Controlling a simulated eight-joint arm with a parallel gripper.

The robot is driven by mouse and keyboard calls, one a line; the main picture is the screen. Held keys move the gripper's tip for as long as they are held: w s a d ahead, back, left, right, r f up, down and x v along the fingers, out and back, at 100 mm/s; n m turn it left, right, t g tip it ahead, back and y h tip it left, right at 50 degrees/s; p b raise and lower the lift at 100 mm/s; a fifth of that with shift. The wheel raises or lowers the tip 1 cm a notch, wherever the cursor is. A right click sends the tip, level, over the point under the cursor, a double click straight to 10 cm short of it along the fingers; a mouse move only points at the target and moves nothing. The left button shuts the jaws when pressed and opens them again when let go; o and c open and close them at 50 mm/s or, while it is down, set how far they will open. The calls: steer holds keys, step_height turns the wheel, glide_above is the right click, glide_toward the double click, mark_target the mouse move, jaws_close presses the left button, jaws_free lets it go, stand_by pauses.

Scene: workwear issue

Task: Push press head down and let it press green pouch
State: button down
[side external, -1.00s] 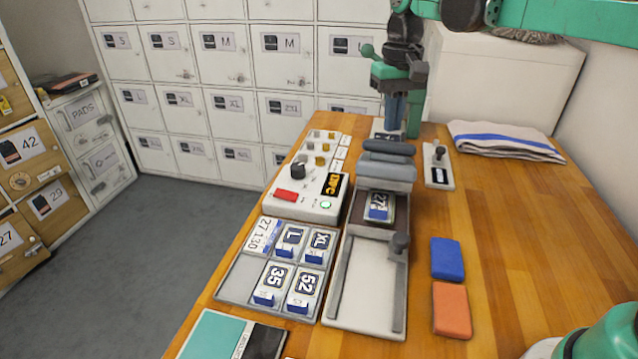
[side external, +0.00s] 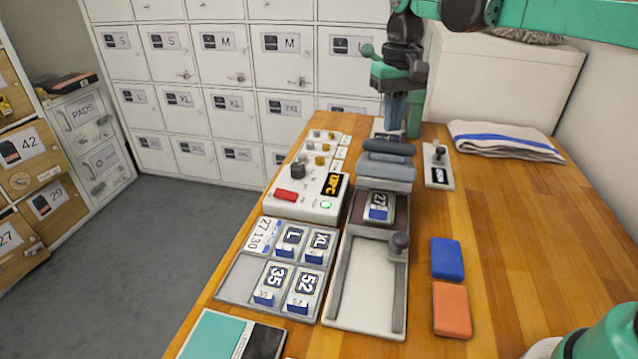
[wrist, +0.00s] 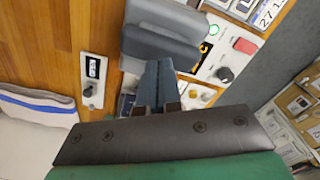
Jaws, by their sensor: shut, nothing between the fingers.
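The press head (side external: 386,172) is a grey block with a rounded bar on top, seen behind the lower plate. It fills the upper middle of the wrist view (wrist: 165,38). My gripper (side external: 393,118) points down just behind it; its shut, empty fingers (wrist: 160,72) look close to the head, but contact is unclear. A patch marked 27 (side external: 379,206) lies on a dark brown pad in front of the head. I cannot make out a green pouch under the press. A teal item (side external: 212,335) lies at the table's near left edge.
A control box (side external: 310,208) with a lit green button stands left of the press. A tray (side external: 240,283) of label blocks sits in front of it. Blue (side external: 447,258) and orange (side external: 452,309) pads lie right of the press. A folded towel (side external: 505,141) lies behind; the right tabletop is clear.

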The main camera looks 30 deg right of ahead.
mark_target(388, 154)
steer(key=shift+f, duration=0.2)
steer(key=shift+f, duration=0.6)
steer(key=shift+s+a+f, duration=0.1)
steer(key=shift+f, duration=0.05)
steer(key=shift+s+a+f, duration=0.3)
steer(key=shift+a+f, duration=0.05)
steer(key=shift+f, duration=0.25)
steer(key=shift+s+a+f, duration=0.15)
steer(key=shift+s+f, duration=0.05)
steer(key=shift+f, duration=0.2)
steer(key=shift+s+a+f, duration=0.1)
steer(key=shift+a+f, duration=0.05)
steer(key=shift+f, duration=0.25)
stand_by(0.6)
